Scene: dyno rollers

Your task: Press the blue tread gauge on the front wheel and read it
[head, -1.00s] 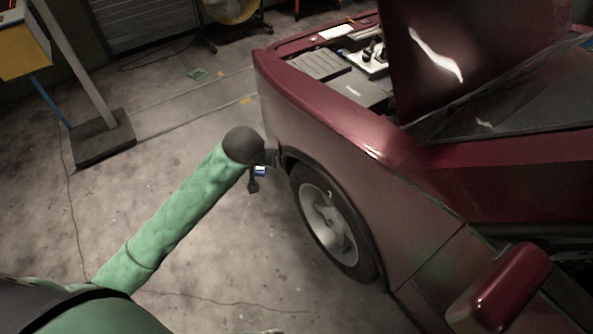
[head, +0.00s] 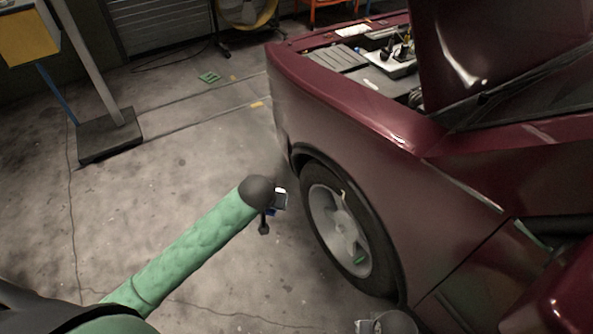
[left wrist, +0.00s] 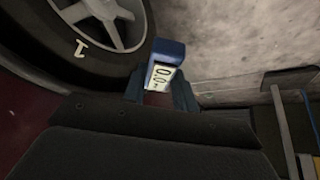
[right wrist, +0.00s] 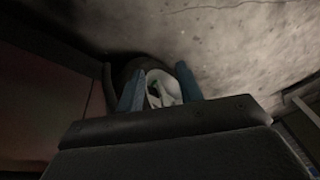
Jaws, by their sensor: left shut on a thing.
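The blue tread gauge (left wrist: 168,50) is held between the fingers of my left gripper (left wrist: 160,92) in the left wrist view. Its pale display shows digits that look like 0.0, turned sideways, with the last part unclear. In the head view the gauge (head: 281,199) is just left of the front wheel (head: 325,250), with a gap between gauge and tire. The tire also shows in the left wrist view (left wrist: 110,70), with a pale T-shaped mark (left wrist: 81,48). My right gripper (right wrist: 160,92) is open; a pale wheel-like shape shows beyond its fingers.
The maroon car (head: 370,135) has its hood raised and its fender arches over the wheel. A stand with a dark base (head: 110,138) is at the left.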

